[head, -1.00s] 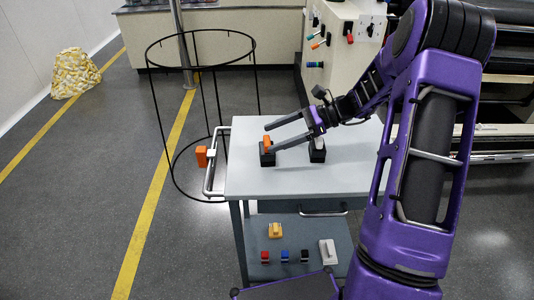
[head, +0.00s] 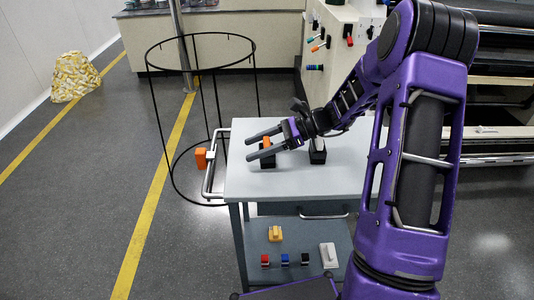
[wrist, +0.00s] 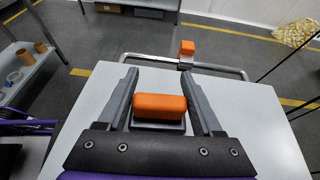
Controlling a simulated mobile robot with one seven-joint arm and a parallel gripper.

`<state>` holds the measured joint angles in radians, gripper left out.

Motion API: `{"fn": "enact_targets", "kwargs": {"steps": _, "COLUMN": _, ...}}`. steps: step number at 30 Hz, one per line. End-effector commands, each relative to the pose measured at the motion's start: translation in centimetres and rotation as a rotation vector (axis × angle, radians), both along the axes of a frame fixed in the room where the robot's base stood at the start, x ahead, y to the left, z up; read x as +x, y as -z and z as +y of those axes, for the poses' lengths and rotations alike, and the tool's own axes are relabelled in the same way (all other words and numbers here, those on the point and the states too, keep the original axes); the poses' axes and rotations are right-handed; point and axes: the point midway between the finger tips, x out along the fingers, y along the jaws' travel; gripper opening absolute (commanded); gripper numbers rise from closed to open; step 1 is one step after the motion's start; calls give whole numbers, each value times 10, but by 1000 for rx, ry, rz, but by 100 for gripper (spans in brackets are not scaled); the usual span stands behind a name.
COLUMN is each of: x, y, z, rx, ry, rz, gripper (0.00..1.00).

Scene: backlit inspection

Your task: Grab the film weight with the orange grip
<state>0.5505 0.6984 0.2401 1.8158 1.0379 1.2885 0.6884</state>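The film weight with the orange grip (head: 266,142) stands on the grey table top, its dark base showing below my lower finger. In the wrist view its orange grip (wrist: 160,105) lies crosswise between my two fingers. My gripper (head: 247,148) is open, with one finger on each side of the orange grip. In the wrist view the fingertips (wrist: 160,72) reach past the grip, and a narrow gap seems to show at each side. I cannot tell whether the fingers are level with the grip or slightly above it.
A weight with a pale grip (head: 318,146) stands to the right on the table (head: 240,185). An orange block (head: 201,158) sits on the rail at the table's left end. A black wire hoop frame (head: 152,110) stands behind. Several small items, including a yellow one (head: 275,233), lie on the lower shelf.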

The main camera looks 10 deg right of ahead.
Motion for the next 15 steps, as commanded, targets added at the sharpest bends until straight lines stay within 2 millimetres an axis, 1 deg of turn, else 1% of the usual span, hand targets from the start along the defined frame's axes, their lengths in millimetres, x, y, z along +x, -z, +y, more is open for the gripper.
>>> {"fn": "enact_targets", "kwargs": {"steps": 1, "x": 0, "y": 0, "z": 0, "rx": 0, "ry": 0, "rz": 0, "gripper": 56}}
{"fn": "enact_targets", "kwargs": {"steps": 10, "x": 0, "y": 0, "z": 0, "rx": 0, "ry": 0, "rz": 0, "gripper": 2}}
{"fn": "enact_targets", "kwargs": {"steps": 11, "x": 0, "y": 0, "z": 0, "rx": 0, "ry": 0, "rz": 0, "gripper": 0}}
{"fn": "enact_targets", "kwargs": {"steps": 15, "x": 0, "y": 0, "z": 0, "rx": 0, "ry": 0, "rz": 0, "gripper": 0}}
